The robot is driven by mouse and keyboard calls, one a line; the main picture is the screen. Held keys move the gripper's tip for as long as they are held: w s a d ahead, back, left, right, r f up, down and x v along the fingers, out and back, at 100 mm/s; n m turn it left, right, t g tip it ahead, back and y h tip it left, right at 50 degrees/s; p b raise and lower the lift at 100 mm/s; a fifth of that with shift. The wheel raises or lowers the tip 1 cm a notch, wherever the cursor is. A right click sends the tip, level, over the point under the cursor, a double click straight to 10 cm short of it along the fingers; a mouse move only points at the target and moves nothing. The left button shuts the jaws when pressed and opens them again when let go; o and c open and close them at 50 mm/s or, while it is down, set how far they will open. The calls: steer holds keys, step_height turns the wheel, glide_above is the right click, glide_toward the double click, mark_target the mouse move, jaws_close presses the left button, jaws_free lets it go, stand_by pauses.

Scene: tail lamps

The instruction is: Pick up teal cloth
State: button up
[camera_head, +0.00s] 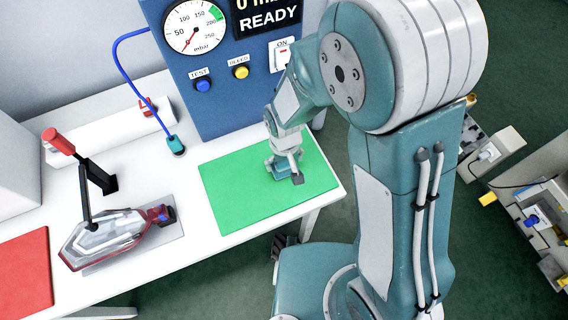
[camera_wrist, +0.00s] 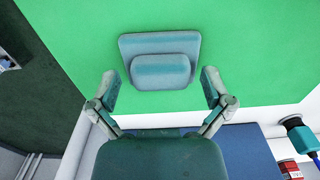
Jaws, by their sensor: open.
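The teal cloth (camera_wrist: 160,45) lies folded on the green mat (camera_wrist: 60,25), with a smaller raised fold on top of a flatter layer. In the wrist view my gripper (camera_wrist: 160,86) is open, its two fingers spread to either side of the raised fold's near edge. Nothing is held between them. In the head view my gripper (camera_head: 287,165) is over the right part of the green mat (camera_head: 235,190), and the cloth is largely hidden there by the gripper. I cannot tell the exact height gap.
A blue test panel (camera_head: 215,105) with a gauge stands behind the mat. To the left, a tail lamp (camera_head: 118,235) sits in a fixture with a red-handled clamp (camera_head: 60,142). A red mat (camera_head: 25,270) lies farther left. A blue hose connector (camera_head: 176,146) is near the mat.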

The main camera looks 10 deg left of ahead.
steer(key=shift+c, duration=0.3)
steer(key=c, duration=0.8)
